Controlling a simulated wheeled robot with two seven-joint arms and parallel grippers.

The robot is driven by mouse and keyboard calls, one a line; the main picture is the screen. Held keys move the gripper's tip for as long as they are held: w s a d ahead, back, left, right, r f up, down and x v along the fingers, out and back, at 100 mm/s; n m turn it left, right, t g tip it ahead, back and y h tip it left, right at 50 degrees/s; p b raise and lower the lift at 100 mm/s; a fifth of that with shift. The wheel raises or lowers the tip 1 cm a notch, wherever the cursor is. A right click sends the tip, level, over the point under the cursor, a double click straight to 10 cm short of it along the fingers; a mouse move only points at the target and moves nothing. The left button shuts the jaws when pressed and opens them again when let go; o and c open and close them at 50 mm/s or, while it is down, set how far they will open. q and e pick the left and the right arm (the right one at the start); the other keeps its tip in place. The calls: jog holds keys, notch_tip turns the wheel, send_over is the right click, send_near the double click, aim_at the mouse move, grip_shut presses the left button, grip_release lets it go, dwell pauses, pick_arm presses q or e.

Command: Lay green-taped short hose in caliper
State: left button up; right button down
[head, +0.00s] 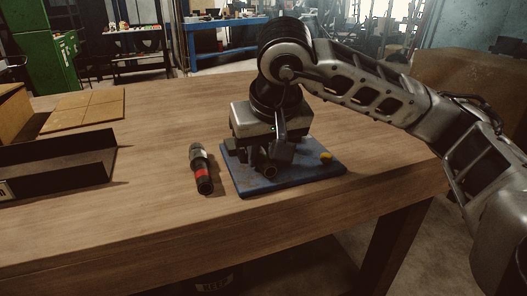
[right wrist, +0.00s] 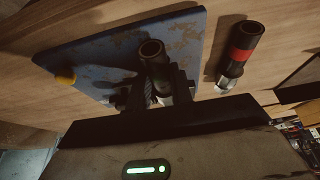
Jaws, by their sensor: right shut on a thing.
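My right gripper (head: 262,158) is low over the blue plate (head: 310,176), pointing down. It is shut on a short dark hose (right wrist: 152,50), whose open round end shows between the fingers (right wrist: 160,92) in the right wrist view. No green tape shows on this hose; the fingers cover much of it. The hose end (head: 270,171) is also just visible in the head view. I cannot tell whether it touches the plate. The caliper's shape is not clear; a yellow part (head: 326,156) sits at the plate's right side. My left gripper is out of view.
A red-banded dark hose piece (head: 202,170) lies on the wooden table just left of the plate. A black-walled tray (head: 62,160) and a flat tan board (head: 85,108) are farther left. The table front is clear.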

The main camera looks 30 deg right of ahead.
jog(key=shift+f, duration=0.1)
dwell(0.5)
jog(key=c, duration=1.2)
grip_release()
jog(key=shift+o, duration=0.2)
jog(key=shift+r+p, duration=2.75)
jog(key=shift+r, duration=1.3)
